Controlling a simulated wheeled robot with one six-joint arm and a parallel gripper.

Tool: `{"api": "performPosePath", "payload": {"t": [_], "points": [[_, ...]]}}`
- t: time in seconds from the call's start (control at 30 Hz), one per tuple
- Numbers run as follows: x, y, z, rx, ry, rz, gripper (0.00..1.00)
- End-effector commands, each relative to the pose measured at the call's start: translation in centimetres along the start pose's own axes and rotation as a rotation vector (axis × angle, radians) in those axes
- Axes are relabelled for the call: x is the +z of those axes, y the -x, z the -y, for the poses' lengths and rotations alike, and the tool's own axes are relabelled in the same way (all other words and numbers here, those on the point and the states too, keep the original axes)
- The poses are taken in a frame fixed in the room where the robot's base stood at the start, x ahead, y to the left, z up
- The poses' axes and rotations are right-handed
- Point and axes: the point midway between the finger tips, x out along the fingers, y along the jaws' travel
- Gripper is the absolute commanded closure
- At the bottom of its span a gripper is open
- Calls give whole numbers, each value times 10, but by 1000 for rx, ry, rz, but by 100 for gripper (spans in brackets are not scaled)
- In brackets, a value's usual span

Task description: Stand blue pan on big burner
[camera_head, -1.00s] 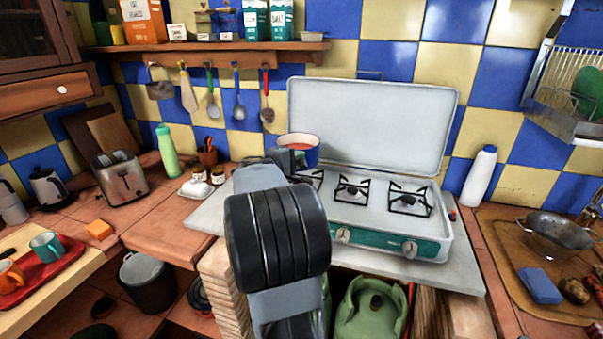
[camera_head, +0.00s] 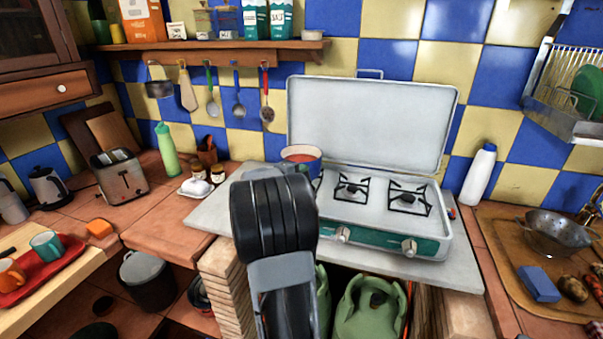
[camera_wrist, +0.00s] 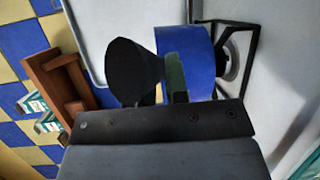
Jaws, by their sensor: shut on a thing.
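The blue pan (camera_head: 311,167) has a pale rim and a reddish inside. It is at the back left of the white camping stove (camera_head: 385,226), partly hidden by my arm in the head view. In the wrist view, the pan's blue side (camera_wrist: 190,52) is just beyond my gripper (camera_wrist: 172,88), next to a black burner grate (camera_wrist: 252,50). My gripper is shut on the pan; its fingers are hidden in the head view. Two burners show uncovered, a middle one (camera_head: 350,189) and a right one (camera_head: 408,200). Whether the pan touches a grate is unclear.
The stove's raised lid (camera_head: 372,125) stands behind the burners. A white bottle (camera_head: 479,175) is right of the stove. A butter dish (camera_head: 195,187) and small jars are to the left. A shelf (camera_head: 215,50) with hanging utensils is above.

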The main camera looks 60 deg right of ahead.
Motion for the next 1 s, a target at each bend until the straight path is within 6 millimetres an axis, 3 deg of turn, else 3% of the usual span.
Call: {"api": "performPosePath", "payload": {"t": [0.47, 0.5, 0.73, 1.0], "points": [[-1, -1, 5, 4, -5, 1, 100], [-1, 0, 6, -1, -2, 0, 84], [-1, 0, 6, -1, -1, 0, 61], [0, 0, 5, -1, 0, 0, 60]]}}
